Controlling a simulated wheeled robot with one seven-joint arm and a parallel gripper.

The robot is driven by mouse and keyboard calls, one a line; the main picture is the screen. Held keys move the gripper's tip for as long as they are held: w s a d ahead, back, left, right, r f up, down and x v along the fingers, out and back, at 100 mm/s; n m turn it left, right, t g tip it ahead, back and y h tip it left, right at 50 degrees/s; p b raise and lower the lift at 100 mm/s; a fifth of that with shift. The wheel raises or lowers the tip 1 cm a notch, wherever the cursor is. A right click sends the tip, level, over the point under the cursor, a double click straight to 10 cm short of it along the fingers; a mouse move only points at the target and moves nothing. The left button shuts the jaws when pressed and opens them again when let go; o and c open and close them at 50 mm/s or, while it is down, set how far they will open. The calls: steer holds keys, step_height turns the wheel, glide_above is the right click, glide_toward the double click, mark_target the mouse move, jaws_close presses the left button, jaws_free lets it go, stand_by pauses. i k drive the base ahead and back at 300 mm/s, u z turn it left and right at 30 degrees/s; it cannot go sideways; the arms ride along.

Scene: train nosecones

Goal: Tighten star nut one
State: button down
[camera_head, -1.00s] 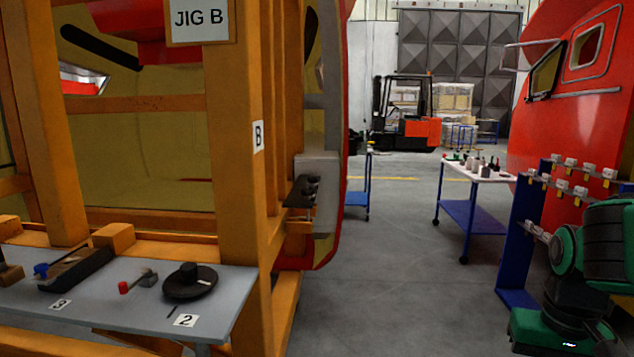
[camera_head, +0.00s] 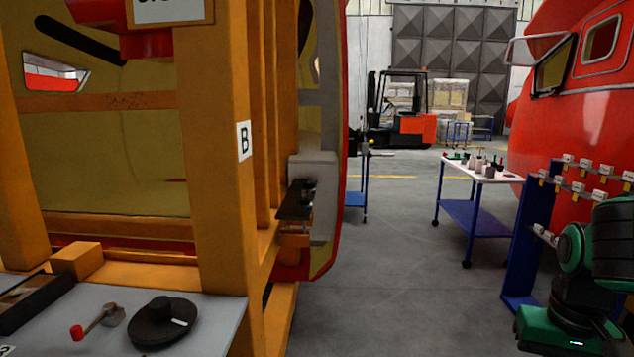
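No star nut can be made out for certain. Small dark knob-like parts (camera_head: 309,190) sit on a dark plate at a grey block on the right side of the orange jig frame (camera_head: 222,190), which bears a "B" label. They are too small to tell in detail. A green and black arm (camera_head: 590,265), which looks like mine, shows at the right edge. My gripper is not in view.
A grey table (camera_head: 215,325) at lower left holds a black disc (camera_head: 163,322), a red-tipped handle (camera_head: 97,320) and a dark tray. A blue trolley (camera_head: 478,220), a blue rack (camera_head: 525,250) and a forklift (camera_head: 400,128) stand beyond. The central floor is clear.

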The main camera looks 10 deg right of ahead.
mark_target(309, 188)
steer(key=i, duration=0.5)
steer(key=u, duration=0.05)
steer(key=k, duration=0.55)
steer(key=z, duration=0.35)
steer(key=i, duration=1.05)
steer(key=u, duration=0.5)
steer(key=i, duration=0.8)
steer(key=u, duration=0.55)
